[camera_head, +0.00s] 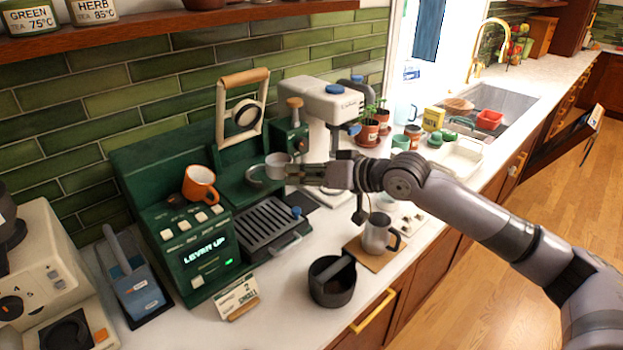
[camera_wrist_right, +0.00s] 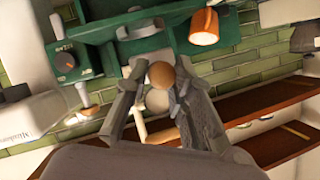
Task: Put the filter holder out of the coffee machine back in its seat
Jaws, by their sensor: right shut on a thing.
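The green coffee machine (camera_head: 185,238) stands against the tiled wall with its lever (camera_head: 243,78) up; its panel reads "LEVER UP". My right gripper (camera_head: 296,173) is shut on the filter holder, whose grey metal bowl (camera_head: 277,163) shows just left of the fingers, above the drip tray (camera_head: 268,228). In the right wrist view the round wooden end of the filter holder's handle (camera_wrist_right: 162,73) sits between the fingers. A curved grey part (camera_head: 254,176) lies beside the bowl at the machine front. I cannot tell whether the bowl touches it. My left gripper is out of view.
An orange cup (camera_head: 201,184) sits on top of the machine. A dark knock bin (camera_head: 331,288), a steel jug (camera_head: 378,236) and a small card (camera_head: 238,298) stand in front. A white grinder (camera_head: 322,100) stands right of the machine, plants (camera_head: 368,131) beyond it.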

